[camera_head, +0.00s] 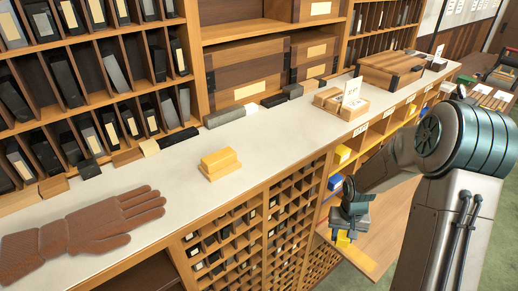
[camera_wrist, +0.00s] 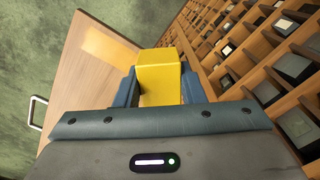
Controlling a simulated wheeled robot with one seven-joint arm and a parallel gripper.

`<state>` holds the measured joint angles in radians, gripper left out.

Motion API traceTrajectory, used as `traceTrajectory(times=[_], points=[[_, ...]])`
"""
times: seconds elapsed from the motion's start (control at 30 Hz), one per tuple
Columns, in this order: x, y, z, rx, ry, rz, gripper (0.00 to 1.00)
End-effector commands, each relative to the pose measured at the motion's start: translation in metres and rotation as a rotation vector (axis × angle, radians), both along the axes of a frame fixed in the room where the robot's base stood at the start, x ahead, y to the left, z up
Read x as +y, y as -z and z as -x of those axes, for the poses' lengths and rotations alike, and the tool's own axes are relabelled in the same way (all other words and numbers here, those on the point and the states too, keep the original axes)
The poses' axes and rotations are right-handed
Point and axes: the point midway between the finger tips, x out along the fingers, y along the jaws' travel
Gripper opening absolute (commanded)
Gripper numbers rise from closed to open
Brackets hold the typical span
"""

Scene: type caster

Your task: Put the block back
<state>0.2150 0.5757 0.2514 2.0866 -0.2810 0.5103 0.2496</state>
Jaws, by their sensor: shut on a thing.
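My gripper (camera_wrist: 159,88) is shut on a yellow block (camera_wrist: 158,68), with one finger on each side of it in the wrist view. In the head view my gripper (camera_head: 346,222) points down over a pulled-out wooden board (camera_head: 388,232) below the counter. Only a small part of the held yellow block (camera_head: 343,239) shows under it. I cannot tell whether the block touches the board. Another yellow block (camera_head: 220,163), with a stepped base, sits on the pale countertop. A further yellow block (camera_head: 342,153) and a blue block (camera_head: 335,182) are in the cubbies under the counter.
The pale counter (camera_head: 275,130) runs along tall shelves of dark blocks. A brown glove-like hand (camera_head: 85,235) lies at its left. A wooden box (camera_head: 390,70) and a tray with a white card (camera_head: 351,90) stand farther right. Small pigeonholes (camera_wrist: 235,50) lie right of my gripper.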

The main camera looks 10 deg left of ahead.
Motion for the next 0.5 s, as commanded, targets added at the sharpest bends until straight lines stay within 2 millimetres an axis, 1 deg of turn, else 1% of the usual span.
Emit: traceTrajectory(times=[0.03, 0.1, 0.17, 0.47, 0.5], points=[[0.0, 0.015, 0.0, 0.0, 0.001, 0.0, 0.13], [0.0, 0.028, 0.0, 0.0, 0.0, 0.0, 0.13], [0.002, 0.02, 0.001, 0.006, -0.004, 0.002, 0.13], [0.004, 0.018, 0.0, 0.0, -0.009, 0.003, 0.13], [0.006, 0.007, -0.001, -0.008, -0.022, 0.0, 0.13]])
